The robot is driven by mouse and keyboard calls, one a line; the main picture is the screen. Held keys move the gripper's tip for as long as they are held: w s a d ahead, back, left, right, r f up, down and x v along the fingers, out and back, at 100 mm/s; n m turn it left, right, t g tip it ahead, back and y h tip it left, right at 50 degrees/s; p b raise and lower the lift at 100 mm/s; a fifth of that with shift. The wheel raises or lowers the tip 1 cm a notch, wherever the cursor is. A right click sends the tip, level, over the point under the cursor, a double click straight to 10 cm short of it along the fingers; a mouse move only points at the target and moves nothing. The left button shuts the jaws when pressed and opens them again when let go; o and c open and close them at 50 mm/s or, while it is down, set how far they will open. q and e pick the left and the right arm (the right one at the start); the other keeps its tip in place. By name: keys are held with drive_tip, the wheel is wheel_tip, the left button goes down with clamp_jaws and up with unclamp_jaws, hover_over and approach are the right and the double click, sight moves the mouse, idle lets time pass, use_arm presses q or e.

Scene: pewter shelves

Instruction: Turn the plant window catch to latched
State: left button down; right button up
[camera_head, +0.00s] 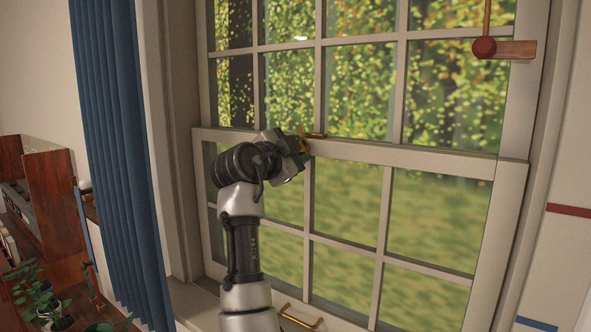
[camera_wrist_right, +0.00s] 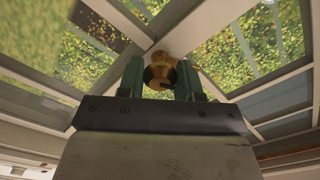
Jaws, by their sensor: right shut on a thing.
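The window catch (camera_head: 316,135) is a small brass piece on the meeting rail of the white sash window (camera_head: 420,160). In the head view it shows just past my right gripper (camera_head: 302,143), with a short brass arm pointing right along the rail. In the right wrist view the round brass body of the catch (camera_wrist_right: 161,72) sits between the green fingers of my right gripper (camera_wrist_right: 161,80). The gripper is shut on it. The fingers hide part of the catch, and I cannot tell whether it is latched. My left gripper is not in view.
A blue curtain (camera_head: 118,150) hangs left of the window. Potted plants (camera_head: 58,318) stand on a wooden surface at the lower left. A brass handle (camera_head: 301,321) is low on the sash.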

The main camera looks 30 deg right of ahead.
drive_tip(key=m+b, duration=0.1)
drive_tip(key=m, duration=0.1)
drive_tip(key=shift+m, duration=0.3)
drive_tip(key=shift+r+m+b, duration=0.1)
drive_tip(key=shift+m+b, duration=0.65)
drive_tip(key=shift+m, duration=0.35)
drive_tip(key=shift+r, duration=0.1)
drive_tip(key=o, duration=0.9)
drive_tip(key=shift+w+d, duration=0.1)
drive_tip(key=shift+b+v, duration=1.15)
drive_tip(key=shift+v, duration=4.3)
drive_tip(key=shift+f, duration=0.25)
